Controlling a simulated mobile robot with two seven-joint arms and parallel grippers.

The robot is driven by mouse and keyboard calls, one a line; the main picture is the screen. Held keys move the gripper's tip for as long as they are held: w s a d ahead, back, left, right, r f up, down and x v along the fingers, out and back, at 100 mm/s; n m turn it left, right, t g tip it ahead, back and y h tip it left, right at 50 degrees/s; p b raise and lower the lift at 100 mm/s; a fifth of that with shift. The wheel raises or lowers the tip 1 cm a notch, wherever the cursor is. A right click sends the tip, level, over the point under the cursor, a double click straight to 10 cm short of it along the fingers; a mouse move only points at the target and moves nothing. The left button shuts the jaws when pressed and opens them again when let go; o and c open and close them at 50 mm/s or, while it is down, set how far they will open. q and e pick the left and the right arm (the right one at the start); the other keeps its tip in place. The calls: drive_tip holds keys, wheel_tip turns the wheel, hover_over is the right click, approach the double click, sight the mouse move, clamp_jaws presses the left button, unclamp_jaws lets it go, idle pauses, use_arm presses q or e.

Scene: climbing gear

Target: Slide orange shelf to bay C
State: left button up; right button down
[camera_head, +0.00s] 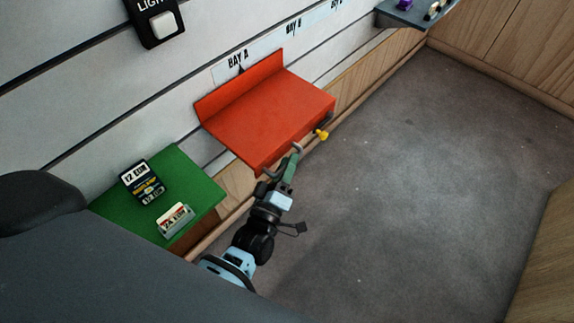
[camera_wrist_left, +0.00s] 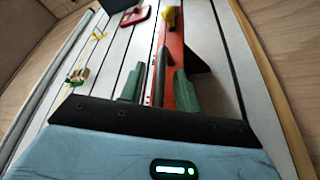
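The orange shelf (camera_head: 270,110) sits on the slatted wall under the BAY A label (camera_head: 238,60). A grey handle (camera_head: 297,148) runs along its front edge, with a yellow knob (camera_head: 322,134) near the right end. My left gripper (camera_head: 285,168) is at the handle. In the left wrist view its green fingers (camera_wrist_left: 160,78) stand apart on either side of the grey bar (camera_wrist_left: 159,75), with visible gaps; the orange shelf (camera_wrist_left: 176,45) edge lies behind. The yellow knob (camera_wrist_left: 170,18) shows beyond. The BAY C label (camera_head: 336,4) is partly cut off at the top. My right gripper is out of view.
A grey shelf (camera_head: 408,15) with small items is on the wall at the far right. A light switch (camera_head: 157,22) is above. The wall strip between the orange and grey shelves looks clear.

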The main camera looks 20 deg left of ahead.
use_arm(q)
drive_tip(key=c, duration=0.7)
clamp_jaws()
